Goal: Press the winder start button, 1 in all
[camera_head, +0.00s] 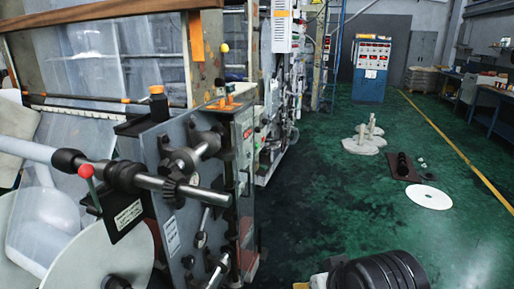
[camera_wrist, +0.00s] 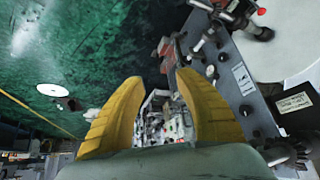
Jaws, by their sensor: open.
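The winder (camera_head: 190,190) fills the left of the head view, with a grey side plate, shafts, gears and a large white roll. A narrow grey control panel (camera_head: 244,130) with small red and pale marks is on its end face, seen at a slant. I cannot tell which mark is the start button. In the wrist view the winder's side plate (camera_wrist: 240,85) slants down the right, upside down. My gripper (camera_wrist: 158,78) shows there with two yellow fingers apart and nothing between them. Machine parts appear beyond the fingers, at a distance.
A red-tipped lever (camera_head: 86,172) and a bare shaft (camera_head: 190,190) stick out from the winder. A dark ribbed object (camera_head: 378,272) is at the bottom. A blue cabinet (camera_head: 371,70) stands at the back. A white disc (camera_head: 428,197) lies on the green floor, mostly clear around it.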

